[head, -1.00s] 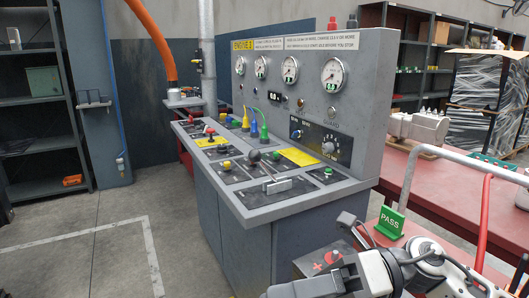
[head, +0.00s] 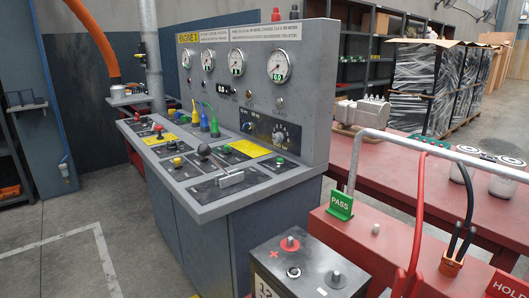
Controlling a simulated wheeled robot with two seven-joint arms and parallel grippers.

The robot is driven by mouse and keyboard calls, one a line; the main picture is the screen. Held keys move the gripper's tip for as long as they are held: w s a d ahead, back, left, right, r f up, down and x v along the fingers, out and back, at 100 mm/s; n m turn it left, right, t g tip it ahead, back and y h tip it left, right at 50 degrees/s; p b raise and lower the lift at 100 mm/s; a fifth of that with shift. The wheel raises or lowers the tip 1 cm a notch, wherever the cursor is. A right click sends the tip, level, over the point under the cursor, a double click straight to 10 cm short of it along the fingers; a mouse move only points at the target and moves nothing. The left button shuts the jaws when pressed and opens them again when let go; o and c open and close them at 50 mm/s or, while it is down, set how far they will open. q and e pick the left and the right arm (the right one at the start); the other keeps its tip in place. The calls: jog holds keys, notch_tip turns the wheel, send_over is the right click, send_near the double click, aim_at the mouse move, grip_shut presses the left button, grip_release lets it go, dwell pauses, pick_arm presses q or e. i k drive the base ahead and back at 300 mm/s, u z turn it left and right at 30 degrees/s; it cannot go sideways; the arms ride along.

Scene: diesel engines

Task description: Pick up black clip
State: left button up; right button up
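The black clip (head: 457,243) hangs at the end of a black cable on the right of the head view. Its handles point up and its copper-coloured jaws are low, near the top of a red bench or cabinet (head: 378,246). A red cable and red clip (head: 410,275) hang to its left, partly cut off by the bottom edge. The battery (head: 309,266) stands at bottom centre, with a red-ringed terminal marked plus and a bare grey post. Neither of my grippers shows in the head view now.
A grey metal rail (head: 440,144) arches above the clips and carries the cables. A green PASS sign (head: 340,204) and a red HOLD sign (head: 507,284) flank them. The grey control console (head: 230,205) fills the middle. Open floor lies at left.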

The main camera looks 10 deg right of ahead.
aim_at(457, 260)
jog(key=k, duration=0.95)
jog(key=u, duration=1.05)
jog(key=i, duration=0.75)
jog(key=z, duration=2.8)
jog(key=i, duration=0.5)
jog(key=u, duration=0.1)
